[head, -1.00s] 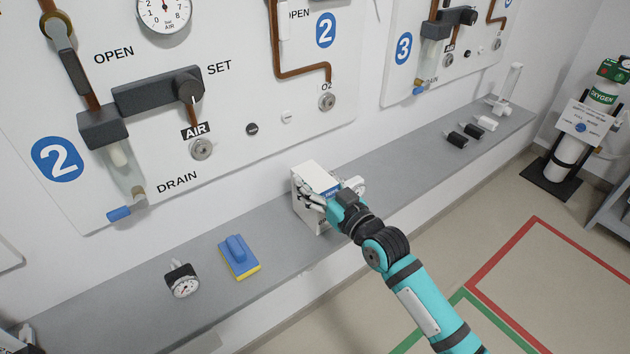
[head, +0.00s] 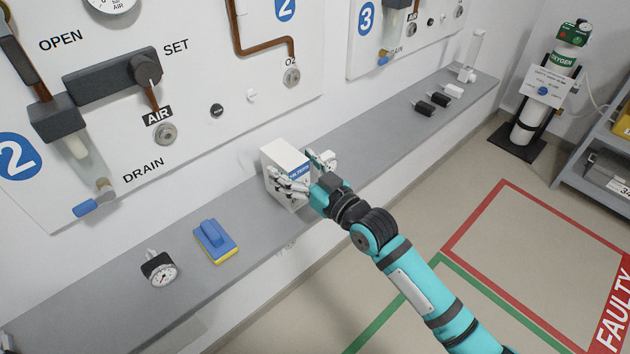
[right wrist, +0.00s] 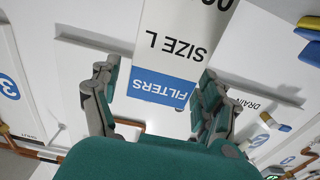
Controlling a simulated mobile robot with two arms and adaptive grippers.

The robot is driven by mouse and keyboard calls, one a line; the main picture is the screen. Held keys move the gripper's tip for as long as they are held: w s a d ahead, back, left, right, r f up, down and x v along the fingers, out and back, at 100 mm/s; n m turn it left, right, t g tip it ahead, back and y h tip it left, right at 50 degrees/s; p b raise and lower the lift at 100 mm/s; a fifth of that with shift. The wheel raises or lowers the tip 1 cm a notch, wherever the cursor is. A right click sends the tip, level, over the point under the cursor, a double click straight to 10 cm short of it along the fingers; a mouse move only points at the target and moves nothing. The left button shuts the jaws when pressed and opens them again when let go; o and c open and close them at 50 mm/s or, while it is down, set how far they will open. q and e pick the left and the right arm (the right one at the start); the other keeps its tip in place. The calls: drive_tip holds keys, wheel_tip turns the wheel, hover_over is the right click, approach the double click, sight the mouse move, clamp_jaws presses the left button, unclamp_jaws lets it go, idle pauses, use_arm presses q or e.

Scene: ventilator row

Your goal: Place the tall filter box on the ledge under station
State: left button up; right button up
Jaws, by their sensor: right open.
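The tall filter box (head: 283,160), white with a blue "FILTERS" label, stands upright on the grey ledge (head: 365,143) below the panel marked 2. My right gripper (head: 298,170) is open at the box, with one finger on each side of its near part. In the right wrist view the box (right wrist: 180,45) shows "SIZE L" and the blue label between the spread fingers of the gripper (right wrist: 158,95). There is a visible gap at the left finger; contact at the right finger cannot be told. The box's base is partly hidden by the gripper. My left gripper is not in view.
A blue and yellow sponge block (head: 215,241) and a gauge (head: 159,268) lie on the ledge to the left. Black connectors (head: 432,104), a white one (head: 453,91) and a clear cylinder (head: 473,55) are to the right. The ledge between box and connectors is clear.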

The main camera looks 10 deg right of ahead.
drive_tip(key=v, duration=0.8)
drive_tip(key=shift+s+d, duration=0.2)
drive_tip(key=shift+s, duration=0.1)
drive_tip(key=s+d+f+m+g+h, duration=0.1)
drive_tip(key=s+d+f+g+h, duration=0.2)
drive_tip(key=f, duration=1)
drive_tip(key=s+d+f+m+h, duration=0.2)
drive_tip(key=d+f, duration=0.2)
drive_tip(key=f, duration=0.8)
drive_tip(key=s+d+f+m+g+h, duration=0.1)
drive_tip(key=s+d+f+g+h, duration=0.2)
drive_tip(key=f, duration=1)
drive_tip(key=s+d+f+g+h, duration=0.1)
drive_tip(key=s+d+f+g, duration=0.1)
drive_tip(key=s+f, duration=0.65)
drive_tip(key=s+d+f+g+h, duration=0.1)
drive_tip(key=s+d+f+g, duration=0.15)
drive_tip(key=s+f, duration=0.65)
drive_tip(key=s+d+f+g, duration=0.1)
drive_tip(key=s+f, duration=0.1)
drive_tip(key=s, duration=0.7)
drive_tip(key=s+d+f+g, duration=0.1)
drive_tip(key=s+f+g, duration=0.1)
drive_tip(key=s, duration=0.7)
drive_tip(key=shift+s+f+m+h, duration=0.15)
drive_tip(key=shift+f+m+h, duration=0.15)
drive_tip(key=shift+m, duration=0.1)
drive_tip(key=shift+r, duration=0.1)
